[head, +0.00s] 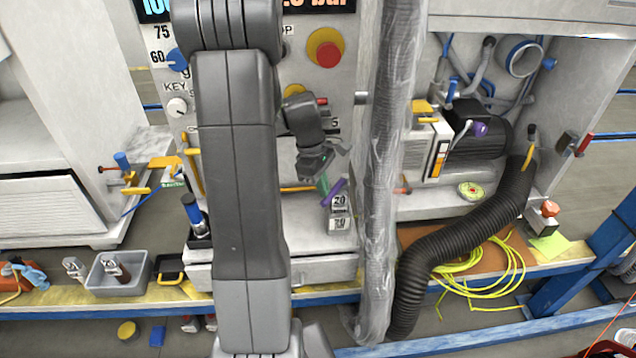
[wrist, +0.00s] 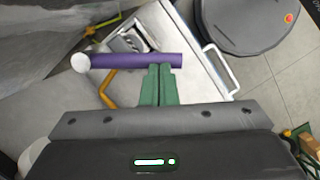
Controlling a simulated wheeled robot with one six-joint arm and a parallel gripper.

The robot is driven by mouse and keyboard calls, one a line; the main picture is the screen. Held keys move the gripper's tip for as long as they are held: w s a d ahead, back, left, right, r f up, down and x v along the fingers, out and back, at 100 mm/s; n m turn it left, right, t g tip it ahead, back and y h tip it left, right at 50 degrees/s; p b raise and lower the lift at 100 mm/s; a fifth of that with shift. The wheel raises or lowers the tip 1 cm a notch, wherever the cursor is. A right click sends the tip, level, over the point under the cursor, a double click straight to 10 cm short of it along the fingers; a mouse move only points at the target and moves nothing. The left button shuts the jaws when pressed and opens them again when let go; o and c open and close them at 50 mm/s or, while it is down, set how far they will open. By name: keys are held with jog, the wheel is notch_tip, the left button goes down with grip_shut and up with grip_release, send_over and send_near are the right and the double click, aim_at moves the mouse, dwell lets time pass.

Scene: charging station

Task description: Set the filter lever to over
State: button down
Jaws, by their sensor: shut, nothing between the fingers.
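My gripper (head: 324,184) is in front of the grey panel in the head view, with its green fingers pointing down. In the wrist view its green fingers (wrist: 159,68) are shut together with nothing between them. A purple bar-like lever (wrist: 115,60) with a white round end lies crosswise at the fingertips. The tips overlap its right part; I cannot tell whether they touch. It also shows in the head view as a short tilted purple bar (head: 336,190) just right of the fingers. No readable label marks it as the filter lever or shows its over position.
Blocks marked 20 and 30 (head: 339,224) sit just below the purple lever. A wrapped vertical duct (head: 378,150) stands close to the right of my gripper. A black corrugated hose (head: 460,232) curves beyond it. A yellow handle (wrist: 107,90) is near the fingers.

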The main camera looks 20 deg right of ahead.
jog(key=shift+s+d, duration=0.35)
jog(key=shift+s, duration=0.2)
jog(key=shift+r, duration=0.1)
jog(key=w+a+r+p, duration=0.2)
jog(key=w+r, duration=0.1)
jog(key=r, duration=0.2)
jog(key=w+a+r+p, duration=0.1)
jog(key=w+a+r, duration=0.15)
jog(key=r, duration=0.35)
jog(key=s+d+f+p, duration=0.1)
jog(key=s+d+f, duration=0.1)
jog(key=f, duration=0.3)
jog(key=s+d+f, duration=0.2)
jog(key=f, duration=0.4)
jog(key=shift+s+f+p, duration=0.15)
jog(key=shift+s+p, duration=0.15)
jog(key=shift+p, duration=0.1)
